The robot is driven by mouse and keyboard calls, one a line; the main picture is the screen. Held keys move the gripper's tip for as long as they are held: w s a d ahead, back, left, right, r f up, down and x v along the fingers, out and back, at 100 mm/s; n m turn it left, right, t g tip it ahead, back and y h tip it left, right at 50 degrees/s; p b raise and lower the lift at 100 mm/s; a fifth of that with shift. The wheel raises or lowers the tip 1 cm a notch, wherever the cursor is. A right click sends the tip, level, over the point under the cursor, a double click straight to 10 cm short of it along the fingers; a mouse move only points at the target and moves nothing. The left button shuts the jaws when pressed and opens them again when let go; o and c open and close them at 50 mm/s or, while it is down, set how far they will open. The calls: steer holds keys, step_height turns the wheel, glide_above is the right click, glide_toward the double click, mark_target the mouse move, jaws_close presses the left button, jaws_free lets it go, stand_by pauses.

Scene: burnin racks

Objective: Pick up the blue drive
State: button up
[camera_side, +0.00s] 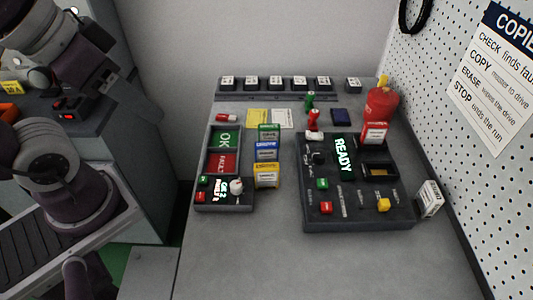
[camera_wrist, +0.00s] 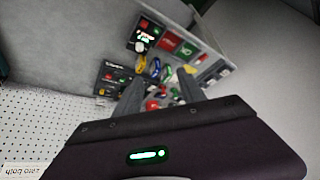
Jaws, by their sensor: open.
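The blue drive (camera_side: 266,152) stands in a short row on the bench, between a green drive (camera_side: 269,133) behind it and a yellow drive (camera_side: 267,176) in front. In the wrist view the blue drive (camera_wrist: 154,68) looks small and far off. My gripper (camera_wrist: 160,88) is open and empty, its two dark fingers spread and well away from the row. The gripper cannot be made out in the side view, where only my arm shows at the left.
An OK/FAULT tray (camera_side: 208,162) lies left of the drives. The copier box (camera_side: 316,222) with a READY display is at their right, with a red drive (camera_side: 374,134) at its back. A dark blue flat item (camera_side: 341,116) lies behind it. The bench front (camera_side: 250,255) is clear.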

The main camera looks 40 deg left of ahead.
steer(key=m+g+h, duration=0.2)
steer(key=m+h, duration=0.1)
steer(key=m, duration=0.5)
glide_above(263, 144)
steer(key=s+a, duration=0.1)
steer(key=s, duration=0.1)
steer(key=f, duration=1.7)
steer(key=shift+w+a+f, duration=0.2)
steer(key=shift+f, duration=0.1)
steer(key=x, duration=0.7)
steer(key=shift+f, duration=0.3)
jaws_close()
